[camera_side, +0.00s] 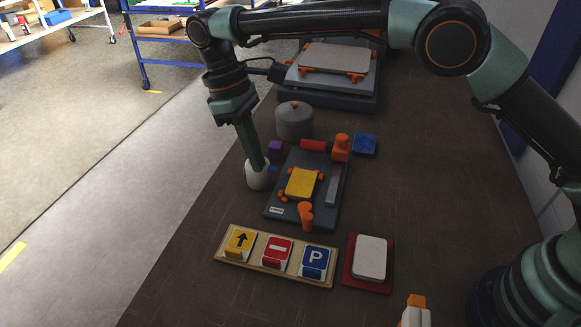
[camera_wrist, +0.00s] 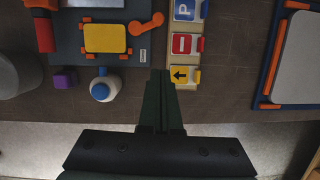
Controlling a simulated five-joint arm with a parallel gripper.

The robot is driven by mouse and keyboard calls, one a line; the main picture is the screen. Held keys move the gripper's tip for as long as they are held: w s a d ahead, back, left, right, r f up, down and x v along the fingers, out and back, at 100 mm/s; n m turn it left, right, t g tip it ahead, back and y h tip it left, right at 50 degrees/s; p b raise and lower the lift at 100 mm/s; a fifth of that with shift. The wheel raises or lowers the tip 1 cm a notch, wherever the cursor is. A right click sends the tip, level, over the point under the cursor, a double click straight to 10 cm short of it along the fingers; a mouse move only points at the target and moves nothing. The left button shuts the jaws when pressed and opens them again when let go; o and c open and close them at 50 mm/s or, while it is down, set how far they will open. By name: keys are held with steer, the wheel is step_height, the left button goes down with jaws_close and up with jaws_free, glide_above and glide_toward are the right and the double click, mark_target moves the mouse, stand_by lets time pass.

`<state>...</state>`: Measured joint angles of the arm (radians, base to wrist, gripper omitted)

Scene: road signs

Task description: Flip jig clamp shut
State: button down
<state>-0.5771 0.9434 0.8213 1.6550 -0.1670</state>
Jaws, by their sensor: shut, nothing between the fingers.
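The jig (camera_side: 283,212) is a dark slate board with a yellow plate (camera_side: 300,183) held among small orange corner pieces. An orange clamp lever (camera_side: 305,213) stands at its near edge; it also shows in the wrist view (camera_wrist: 148,25), angled out from the board. A second orange piece (camera_side: 341,146) with a red cylinder (camera_side: 313,145) is at the far end. My gripper (camera_wrist: 161,74) is shut and empty, its fingers pointing down. In the wrist view it is below and right of the lever, apart from it. In the side view it overlaps a white rounded pot (camera_side: 257,178).
A wooden rack (camera_side: 225,256) with several road signs lies in front of the jig. A red tray with a white plate (camera_side: 369,257) is beside it. A grey lidded pot (camera_side: 293,120), a purple block (camera_side: 275,147) and a blue block (camera_side: 365,145) stand behind.

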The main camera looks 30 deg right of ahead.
steer(key=shift+f, duration=0.1)
stand_by(0.3)
glide_toward(305, 211)
steer(key=a+f, duration=0.2)
steer(key=a, duration=0.1)
steer(key=a+f, duration=0.1)
steer(key=shift+s+a+f, duration=0.25)
steer(key=shift+s, duration=0.15)
steer(key=shift+s+d+f, duration=0.2)
steer(key=shift+s+d, duration=0.35)
steer(key=shift+s, duration=0.1)
steer(key=shift+s+d+f, duration=0.15)
steer(key=shift+s+d, duration=0.45)
steer(key=shift+s, duration=0.05)
